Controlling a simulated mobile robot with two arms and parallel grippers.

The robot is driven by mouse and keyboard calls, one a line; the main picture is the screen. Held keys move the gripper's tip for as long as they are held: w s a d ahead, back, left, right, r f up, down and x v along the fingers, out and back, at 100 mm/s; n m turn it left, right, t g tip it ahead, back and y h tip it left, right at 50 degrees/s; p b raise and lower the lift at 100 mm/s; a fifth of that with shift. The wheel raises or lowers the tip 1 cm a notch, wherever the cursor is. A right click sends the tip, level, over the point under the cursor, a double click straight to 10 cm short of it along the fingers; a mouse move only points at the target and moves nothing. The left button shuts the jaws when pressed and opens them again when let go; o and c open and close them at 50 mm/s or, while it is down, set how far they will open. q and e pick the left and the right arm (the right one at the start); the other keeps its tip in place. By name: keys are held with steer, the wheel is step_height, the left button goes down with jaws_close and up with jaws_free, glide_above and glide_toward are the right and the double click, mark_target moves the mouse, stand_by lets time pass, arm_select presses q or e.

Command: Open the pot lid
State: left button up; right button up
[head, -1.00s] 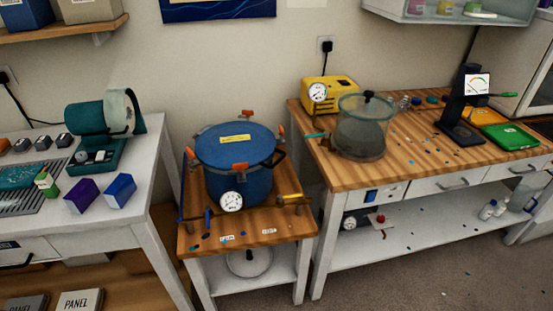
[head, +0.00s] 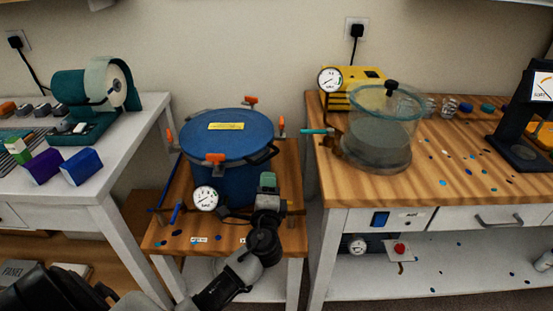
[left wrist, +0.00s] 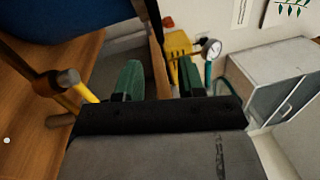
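The blue pot (head: 222,186) stands on a small wooden-topped table. Its blue lid (head: 240,146) sits flat on top, with a yellow label, a black side handle (head: 262,156) and orange clamps around the rim. A round gauge (head: 206,198) is on the front. My left gripper (head: 267,181) is in front of the pot's right side, below lid level. In the left wrist view its green fingers (left wrist: 160,80) are apart with nothing between them. That view shows the pot (left wrist: 80,12) at the upper left and a yellow-handled valve (left wrist: 82,90) left of the fingers.
Right of the pot, a wooden bench (head: 450,165) holds a glass chamber (head: 380,130) and a yellow pump (head: 352,82). A white table (head: 120,145) on the left carries purple and blue boxes. A narrow gap separates the pot's table from the bench.

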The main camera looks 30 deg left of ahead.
mark_target(267, 156)
arm_select(q)
steer(key=p+x, duration=0.1)
steer(key=x, duration=0.9)
steer(key=shift+f, duration=0.1)
jaws_close()
